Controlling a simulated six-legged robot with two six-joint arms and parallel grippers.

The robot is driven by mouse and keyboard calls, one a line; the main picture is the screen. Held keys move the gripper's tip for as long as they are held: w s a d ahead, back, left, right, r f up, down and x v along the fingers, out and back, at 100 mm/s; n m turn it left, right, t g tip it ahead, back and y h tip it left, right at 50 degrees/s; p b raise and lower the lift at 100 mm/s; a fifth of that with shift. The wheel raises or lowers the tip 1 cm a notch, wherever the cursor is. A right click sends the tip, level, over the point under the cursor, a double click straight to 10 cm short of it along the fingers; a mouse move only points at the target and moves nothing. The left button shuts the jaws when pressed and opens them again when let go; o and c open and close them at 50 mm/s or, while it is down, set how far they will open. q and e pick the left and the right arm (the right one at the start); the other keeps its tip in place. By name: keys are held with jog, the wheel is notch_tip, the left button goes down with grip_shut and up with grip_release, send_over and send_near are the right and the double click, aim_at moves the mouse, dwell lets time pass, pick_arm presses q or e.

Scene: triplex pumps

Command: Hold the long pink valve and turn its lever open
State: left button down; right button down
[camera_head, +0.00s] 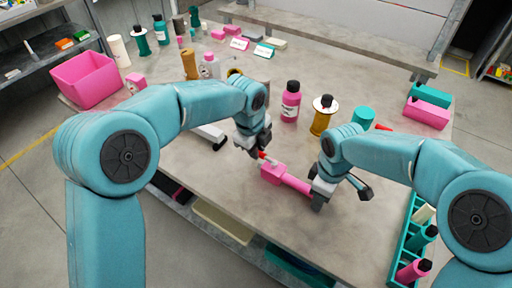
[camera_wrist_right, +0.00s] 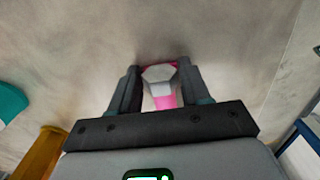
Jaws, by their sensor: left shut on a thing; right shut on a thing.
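The long pink valve (camera_head: 292,182) lies on the table near its front edge, with a block-shaped body at its left end and a rod running right. My right gripper (camera_head: 318,194) is shut on the rod's right end. In the right wrist view the pink valve (camera_wrist_right: 166,102) shows between the fingers of my right gripper (camera_wrist_right: 160,88), with a pale hexagonal end piece. A small red lever with a pale part (camera_head: 268,158) stands at the valve's body. My left gripper (camera_head: 259,151) is shut on this lever; its fingertips are partly hidden.
A teal rack (camera_head: 404,242) with bottles lies at the right edge. A pink bin (camera_head: 86,80) stands at the far left. The table between is mostly clear.

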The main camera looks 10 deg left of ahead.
pick_arm(q)
jog(key=c, duration=1.1)
grip_release()
jog(key=shift+o, duration=0.2)
jog(key=shift+r, duration=0.1)
notch_tip(320, 180, up, 12)
jog(key=s, duration=0.2)
jog(key=shift+a, duration=0.45)
jog(key=shift+s+f, duration=0.1)
jog(key=shift+f, duration=0.1)
pick_arm(e)
jog(key=shift+c, duration=2.2)
grip_release()
jog(key=shift+r, duration=0.1)
